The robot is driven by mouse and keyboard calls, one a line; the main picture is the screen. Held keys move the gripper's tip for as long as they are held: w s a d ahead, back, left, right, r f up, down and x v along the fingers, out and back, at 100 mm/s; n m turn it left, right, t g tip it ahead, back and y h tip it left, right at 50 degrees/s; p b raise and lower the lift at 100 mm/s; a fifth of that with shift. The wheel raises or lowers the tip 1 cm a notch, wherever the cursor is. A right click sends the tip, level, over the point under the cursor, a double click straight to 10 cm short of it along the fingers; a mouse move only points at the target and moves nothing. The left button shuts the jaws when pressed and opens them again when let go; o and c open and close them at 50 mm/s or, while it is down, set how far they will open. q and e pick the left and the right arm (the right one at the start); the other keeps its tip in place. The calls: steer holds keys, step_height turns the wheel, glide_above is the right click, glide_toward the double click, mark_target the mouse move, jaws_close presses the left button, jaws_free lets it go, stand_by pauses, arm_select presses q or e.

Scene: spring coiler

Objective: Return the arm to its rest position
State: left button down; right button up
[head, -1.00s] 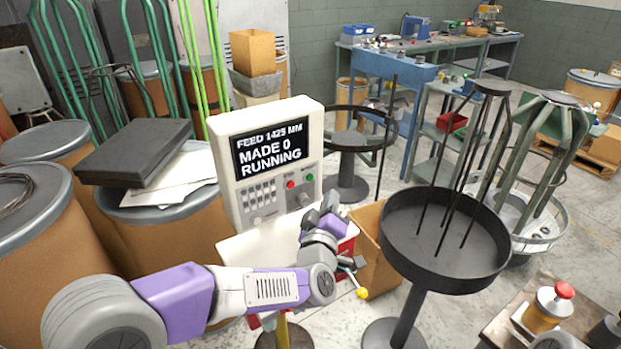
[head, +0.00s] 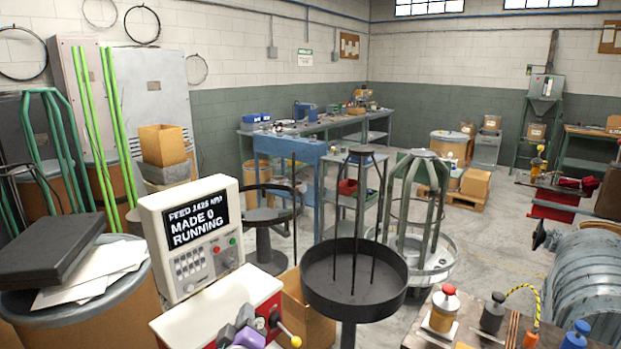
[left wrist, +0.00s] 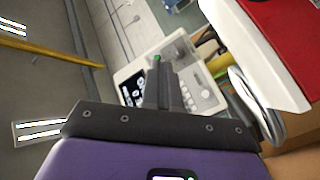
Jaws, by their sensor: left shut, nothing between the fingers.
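My left gripper (head: 255,326) shows at the bottom edge of the head view, in front of the red-and-white machine body (head: 215,308). In the left wrist view its dark fingers (left wrist: 158,80) are together and empty. The control console (head: 195,235) stands behind it, its screen (head: 197,224) reading MADE 0 RUNNING. The console also shows in the left wrist view (left wrist: 185,75), beyond the fingers. A lever with a yellow ball (head: 296,341) is just right of the gripper; I cannot tell if they touch. Most of my left arm is out of the head view. My right gripper is not in view.
A round black tray stand (head: 355,302) is to the right, with a cardboard box (head: 305,305) beside it. A drum with a dark case (head: 50,248) is at the left. Open floor lies beyond.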

arm_select(q)
steer(key=s+d+f+m+g+h+p, duration=0.15)
steer(key=f+g, duration=0.25)
steer(key=f, duration=0.9)
steer(key=s+f+m+g+h+p, duration=0.1)
steer(key=s+f+m+g, duration=0.25)
steer(key=f, duration=0.95)
steer(key=s+d+f+m+g+h+p, duration=0.1)
steer(key=s+f+g, duration=0.3)
steer(key=s+f, duration=0.3)
steer(key=s+d+f+m+g+h+p, duration=0.1)
steer(key=s+f+g, duration=0.4)
steer(key=s, duration=0.9)
step_height(320, 180, down, 2)
steer(key=shift+d+h+p, duration=0.3)
steer(key=shift+d+h, duration=0.15)
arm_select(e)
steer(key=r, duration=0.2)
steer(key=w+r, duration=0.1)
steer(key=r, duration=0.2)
arm_select(q)
steer(key=shift+g, duration=0.25)
